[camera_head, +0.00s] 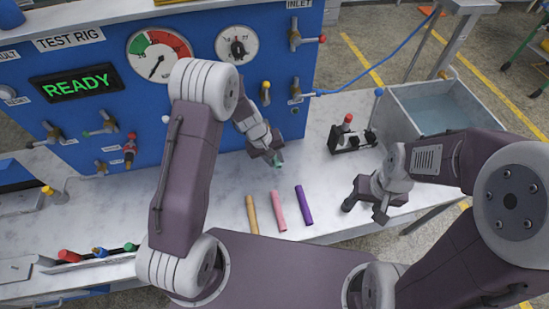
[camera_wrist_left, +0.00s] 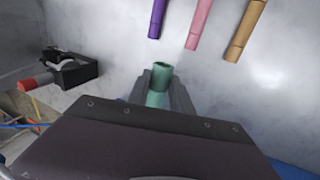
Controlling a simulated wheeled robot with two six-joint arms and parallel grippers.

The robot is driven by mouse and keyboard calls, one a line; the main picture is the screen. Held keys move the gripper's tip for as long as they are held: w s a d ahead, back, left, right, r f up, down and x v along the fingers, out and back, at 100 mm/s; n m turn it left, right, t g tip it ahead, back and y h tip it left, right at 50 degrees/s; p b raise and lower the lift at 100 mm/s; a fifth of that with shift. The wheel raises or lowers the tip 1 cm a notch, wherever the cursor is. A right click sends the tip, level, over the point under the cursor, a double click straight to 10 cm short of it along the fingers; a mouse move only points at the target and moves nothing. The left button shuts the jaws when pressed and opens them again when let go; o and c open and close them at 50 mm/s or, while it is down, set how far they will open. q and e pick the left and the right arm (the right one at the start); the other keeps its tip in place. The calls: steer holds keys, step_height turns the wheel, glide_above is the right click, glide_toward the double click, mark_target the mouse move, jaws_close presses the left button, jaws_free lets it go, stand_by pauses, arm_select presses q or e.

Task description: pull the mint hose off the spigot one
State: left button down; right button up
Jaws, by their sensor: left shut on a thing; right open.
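The mint hose (camera_head: 279,160) is a short green tube between the fingers of my left gripper (camera_head: 274,157), near the front of the blue panel. In the left wrist view, the open end of the mint hose (camera_wrist_left: 161,70) shows between the two dark fingers of my left gripper (camera_wrist_left: 162,88), over the pale bench. Its other end is hidden by the gripper body. I see no spigot joined to it, but my left arm hides part of the panel. I cannot tell which spigot is spigot one. My right gripper (camera_head: 367,208) is open and empty over the right part of the bench.
Tan (camera_head: 252,214), pink (camera_head: 278,211) and purple (camera_head: 304,205) hoses lie on the bench in front of my left gripper. A black clamp with a red knob (camera_head: 350,138) stands to the right, before a grey water basin (camera_head: 440,108). Several valves line the blue panel (camera_head: 75,120).

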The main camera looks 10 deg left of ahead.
arm_select(q)
steer(key=shift+s+d+b, duration=0.3)
steer(key=shift+s+b, duration=0.1)
steer(key=shift+s, duration=0.25)
steer(key=shift+s+d+b, duration=0.25)
steer(key=shift+s+b, duration=0.15)
steer(key=shift+s, duration=0.25)
step_height(320, 180, up, 8)
steer(key=p, duration=0.6)
steer(key=shift+p, duration=0.4)
steer(key=shift+a+f, duration=0.1)
